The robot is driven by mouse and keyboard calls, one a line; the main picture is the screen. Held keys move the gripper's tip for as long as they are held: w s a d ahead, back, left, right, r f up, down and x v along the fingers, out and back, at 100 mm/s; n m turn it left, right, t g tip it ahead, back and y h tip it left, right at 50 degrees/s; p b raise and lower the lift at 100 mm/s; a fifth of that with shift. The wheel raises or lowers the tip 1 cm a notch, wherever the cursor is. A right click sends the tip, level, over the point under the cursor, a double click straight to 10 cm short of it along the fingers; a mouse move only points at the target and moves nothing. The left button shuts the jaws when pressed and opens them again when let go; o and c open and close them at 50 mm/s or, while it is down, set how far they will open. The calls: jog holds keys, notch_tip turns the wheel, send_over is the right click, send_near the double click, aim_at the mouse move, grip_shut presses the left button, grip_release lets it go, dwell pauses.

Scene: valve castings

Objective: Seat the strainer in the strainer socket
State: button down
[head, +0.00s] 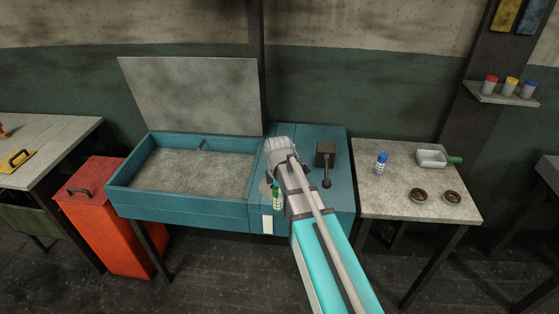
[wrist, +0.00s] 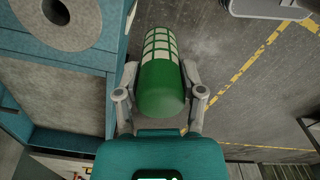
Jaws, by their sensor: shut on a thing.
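My gripper (wrist: 160,75) is shut on the green strainer (wrist: 163,88), a cylinder with a green body and a white grid pattern at its far end. In the head view the strainer (head: 277,199) shows beside my gripper (head: 277,186), near the front edge of the teal bench. In the wrist view, floor shows behind the strainer. A grey round disc with a dark hole (wrist: 83,22), which looks like the strainer socket, is at the upper left, apart from the strainer. In the head view the disc (head: 265,187) is partly hidden by my arm and the strainer.
The teal bench (head: 335,200) has a basin (head: 180,212) with a raised lid and a dark lever block (head: 325,155). The right table (head: 400,206) holds a blue-and-white cylinder (head: 381,164), two brown rings and a scoop (head: 432,158). A red bin (head: 110,220) stands left.

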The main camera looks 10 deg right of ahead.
jog(key=w+d+r+m+p, duration=0.1)
jog(key=w+d, duration=0.1)
jog(key=w, duration=1.3)
jog(key=shift+w, duration=0.3)
jog(key=shift+r, duration=0.1)
jog(key=shift+w+f+b, duration=0.15)
jog(key=shift+f+b, duration=2.65)
jog(key=shift+f, duration=0.1)
jog(key=shift+f+b, duration=2.8)
dwell(0.4)
